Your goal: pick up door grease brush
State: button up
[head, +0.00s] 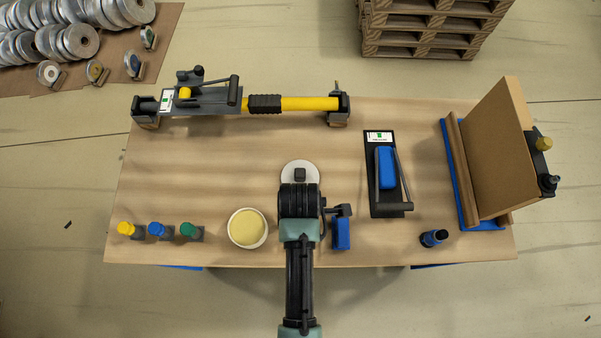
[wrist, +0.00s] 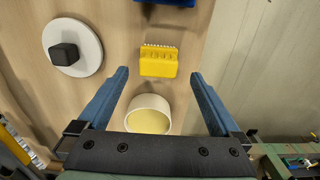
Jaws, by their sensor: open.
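A yellow block with a row of pale bristle tufts along one edge, which looks like the brush (wrist: 158,66), lies on the table in the wrist view. My gripper (wrist: 160,76) is open and empty. Its two blue fingers spread to either side, with the brush between and just beyond their tips in the picture. I cannot tell the height gap. In the head view my arm hides the brush and the fingers.
A cream bowl (wrist: 148,101) with yellow contents sits close to the brush. A white disc with a black knob (wrist: 88,66) is left of it. A blue block (head: 341,236) lies on the other side.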

jog(key=shift+w+d+f+p, duration=0.1)
jog(key=shift+f+p, duration=0.1)
jog(key=shift+f, duration=1.45)
jog(key=shift+w+f+p, duration=0.1)
jog(key=shift+f+p, duration=0.05)
jog(key=shift+f, duration=1.45)
jog(key=c, duration=1.3)
jog(key=shift+r, duration=0.15)
jog(key=shift+c, duration=0.2)
notch_tip(320, 180, up, 10)
jog(key=shift+f, duration=0.1)
jog(key=o, duration=0.7)
jog(key=c, duration=0.5)
